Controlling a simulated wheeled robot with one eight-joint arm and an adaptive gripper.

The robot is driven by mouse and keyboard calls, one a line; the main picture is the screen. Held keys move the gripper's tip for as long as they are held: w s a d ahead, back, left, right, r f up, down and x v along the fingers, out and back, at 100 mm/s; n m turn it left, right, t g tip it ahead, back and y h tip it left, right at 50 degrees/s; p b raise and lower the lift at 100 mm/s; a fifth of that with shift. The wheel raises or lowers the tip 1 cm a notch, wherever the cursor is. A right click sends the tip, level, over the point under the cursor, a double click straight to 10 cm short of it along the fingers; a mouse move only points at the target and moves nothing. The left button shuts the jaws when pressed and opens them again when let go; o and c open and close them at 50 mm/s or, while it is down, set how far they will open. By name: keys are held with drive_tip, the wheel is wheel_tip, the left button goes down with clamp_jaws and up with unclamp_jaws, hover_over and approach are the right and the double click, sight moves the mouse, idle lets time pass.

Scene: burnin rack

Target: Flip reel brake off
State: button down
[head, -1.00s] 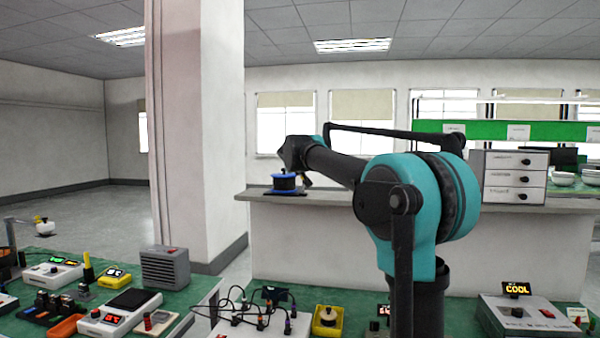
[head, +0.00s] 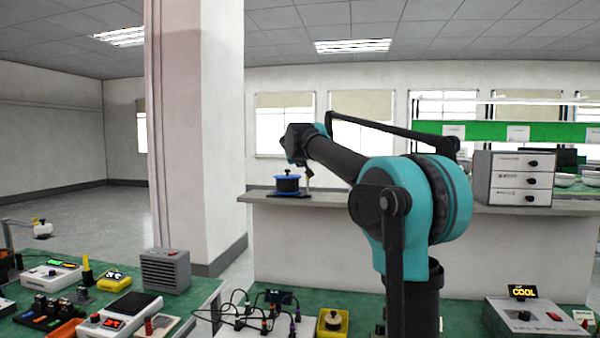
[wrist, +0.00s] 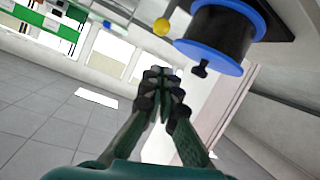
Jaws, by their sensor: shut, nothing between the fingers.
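The reel (head: 288,184) has a black drum between blue flanges and sits on a dark base on the pale counter. It fills the top of the wrist view (wrist: 222,35), partly cut off, with a small black knob (wrist: 201,70) at its near flange. A yellow ball (wrist: 161,28) on a dark stem stands beside the reel; it looks like the brake lever's knob. My gripper (wrist: 161,76) is shut and empty, apart from the ball and reel in the wrist view. In the head view my wrist is just above the reel, and the fingers are hard to make out.
The counter (head: 400,207) runs right to a drawer unit (head: 520,178). A thick pillar (head: 200,130) stands left of the reel. Green benches in front hold a grey heater-like box (head: 166,270), a yellow device (head: 332,322), cables and a COOL-display box (head: 524,312).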

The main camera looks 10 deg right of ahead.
drive_tip(key=v, duration=0.8)
drive_tip(key=shift+s+r, duration=0.3)
drive_tip(key=shift+r, duration=0.05)
